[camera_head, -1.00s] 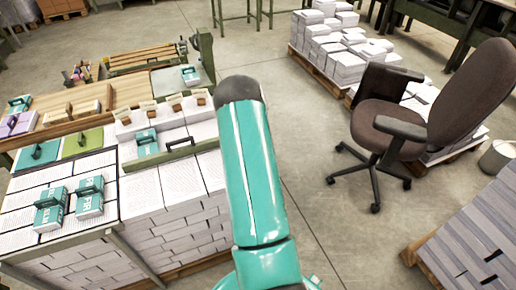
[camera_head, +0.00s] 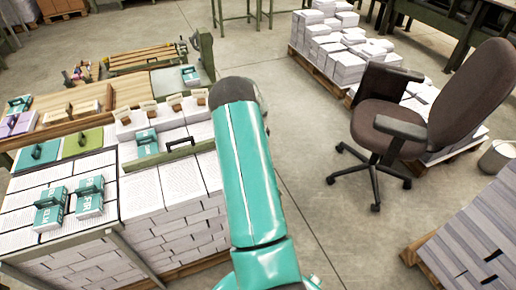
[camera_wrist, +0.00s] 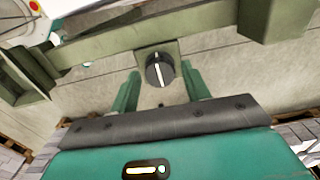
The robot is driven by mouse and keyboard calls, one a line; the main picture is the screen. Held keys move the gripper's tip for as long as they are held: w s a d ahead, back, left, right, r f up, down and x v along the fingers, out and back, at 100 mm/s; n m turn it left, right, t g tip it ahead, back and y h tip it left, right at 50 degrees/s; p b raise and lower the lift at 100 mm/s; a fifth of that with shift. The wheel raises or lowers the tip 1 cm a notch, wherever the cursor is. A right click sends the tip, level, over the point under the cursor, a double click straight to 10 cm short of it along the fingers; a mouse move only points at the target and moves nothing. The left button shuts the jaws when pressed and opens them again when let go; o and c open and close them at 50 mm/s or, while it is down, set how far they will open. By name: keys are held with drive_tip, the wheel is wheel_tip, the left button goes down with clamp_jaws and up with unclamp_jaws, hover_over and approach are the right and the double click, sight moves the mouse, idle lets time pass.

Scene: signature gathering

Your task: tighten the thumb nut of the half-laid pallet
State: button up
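In the wrist view a round black knob with a white line (camera_wrist: 160,69), which looks like the thumb nut, sits on an olive-green metal plate and bar (camera_wrist: 215,32). My gripper (camera_wrist: 160,78) has its two teal fingers apart, one to the left and one to the right of the knob, with floor showing between them. I cannot tell whether the fingertips reach around the knob; no contact shows. In the head view my teal arm stretches away up the middle and its gripper is hidden. A pallet of paper stacks (camera_head: 168,187) stands left of my arm, its top layer uneven.
Olive posts (camera_head: 204,58) and a wooden bench top (camera_head: 128,92) stand beyond. An office chair (camera_head: 395,120) and another paper pallet (camera_head: 335,55) are at the right. Bare floor lies between.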

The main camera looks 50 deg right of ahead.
drive_tip(key=shift+o, duration=0.5)
drive_tip(key=shift+r, duration=0.1)
wheel_tip(320, 180, up, 14)
idle(0.6)
